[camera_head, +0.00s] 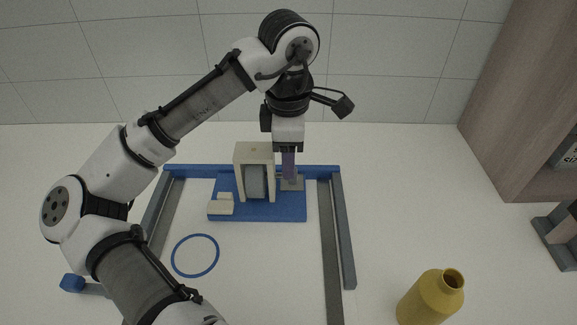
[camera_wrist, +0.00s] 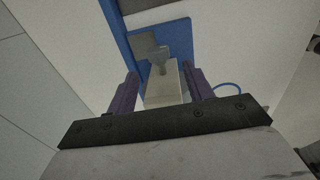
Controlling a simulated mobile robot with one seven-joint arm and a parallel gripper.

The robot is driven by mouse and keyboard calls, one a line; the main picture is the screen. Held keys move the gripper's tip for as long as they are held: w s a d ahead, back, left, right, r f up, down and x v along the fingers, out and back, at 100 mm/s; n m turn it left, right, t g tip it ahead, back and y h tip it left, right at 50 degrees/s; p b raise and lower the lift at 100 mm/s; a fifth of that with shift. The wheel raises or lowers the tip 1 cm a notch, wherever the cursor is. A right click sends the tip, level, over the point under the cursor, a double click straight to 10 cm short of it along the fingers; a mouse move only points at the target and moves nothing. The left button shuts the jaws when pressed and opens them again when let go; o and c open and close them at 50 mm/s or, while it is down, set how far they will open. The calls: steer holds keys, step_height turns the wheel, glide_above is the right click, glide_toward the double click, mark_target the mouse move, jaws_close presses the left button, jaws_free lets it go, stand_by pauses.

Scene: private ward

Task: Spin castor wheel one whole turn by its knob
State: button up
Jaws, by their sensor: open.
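The grey castor wheel (camera_head: 256,182) stands upright in a beige fork-shaped housing (camera_head: 254,149) on a blue base plate (camera_head: 285,212). My gripper (camera_head: 289,180) points down just right of the housing, above a small grey pad (camera_head: 297,186). In the wrist view my gripper (camera_wrist: 161,71) is open, its purple fingers on either side of a pale block (camera_wrist: 165,88). A small grey part (camera_wrist: 158,58) sticks out beyond that block. I cannot tell whether this is the knob, or whether the fingers touch anything. In the head view no knob can be made out.
Blue and grey rails (camera_head: 329,245) frame the white table around the plate. A blue ring (camera_head: 195,256) lies at front left. A yellow bottle (camera_head: 432,298) stands at front right. A wooden cabinet (camera_head: 517,95) is at the right.

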steer(key=shift+w+f, duration=0.15)
steer(key=shift+f, duration=2.2)
steer(key=c, duration=1)
